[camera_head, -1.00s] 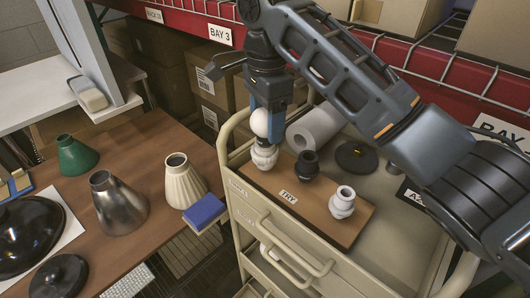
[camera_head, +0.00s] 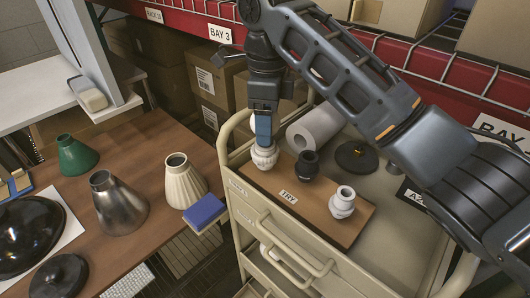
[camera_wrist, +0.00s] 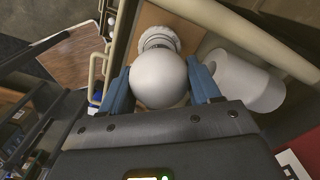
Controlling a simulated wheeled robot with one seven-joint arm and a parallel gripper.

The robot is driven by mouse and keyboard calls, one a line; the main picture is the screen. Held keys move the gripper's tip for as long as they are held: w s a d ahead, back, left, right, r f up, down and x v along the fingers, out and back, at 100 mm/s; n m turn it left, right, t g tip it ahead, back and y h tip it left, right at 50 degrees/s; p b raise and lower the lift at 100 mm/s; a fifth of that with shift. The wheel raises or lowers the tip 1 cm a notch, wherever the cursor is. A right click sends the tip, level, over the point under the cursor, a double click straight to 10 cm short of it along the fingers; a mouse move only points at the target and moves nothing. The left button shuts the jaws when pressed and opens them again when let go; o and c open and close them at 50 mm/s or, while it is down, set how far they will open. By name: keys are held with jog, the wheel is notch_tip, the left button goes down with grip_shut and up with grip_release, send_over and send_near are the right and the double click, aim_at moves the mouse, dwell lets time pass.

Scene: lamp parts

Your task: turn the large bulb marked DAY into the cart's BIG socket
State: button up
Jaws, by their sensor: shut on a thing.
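A large round white bulb (camera_wrist: 158,78) is between the two blue fingers of my gripper (camera_wrist: 162,86), which is shut on it. In the head view my gripper (camera_head: 264,128) points down over the cart, and a finger hides most of the bulb (camera_head: 254,122). The bulb stands upright over a white ribbed socket (camera_head: 264,158) at the far left end of the wooden board. The socket also shows beyond the bulb in the wrist view (camera_wrist: 158,38). The bulb's base is hidden, so I cannot tell how deep it sits. No DAY or BIG marking is readable.
A dark socket (camera_head: 307,165) and a smaller white socket (camera_head: 342,203) share the board (camera_head: 318,218). A white roll (camera_head: 318,127) and a dark disc (camera_head: 356,156) lie behind. The cart rim (camera_head: 226,130) is close left. Lampshades stand on the wooden table (camera_head: 145,235).

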jog(key=shift+f+m, duration=0.15)
jog(key=shift+m, duration=0.25)
jog(key=shift+s+m, duration=0.1)
jog(key=shift+m, duration=1.2)
jog(key=o, duration=0.8)
jog(key=shift+c, duration=0.2)
jog(key=n, duration=0.7)
jog(key=shift+w, duration=0.2)
jog(key=n, duration=0.6)
jog(key=shift+w+n, duration=0.1)
jog(key=shift+n, duration=0.3)
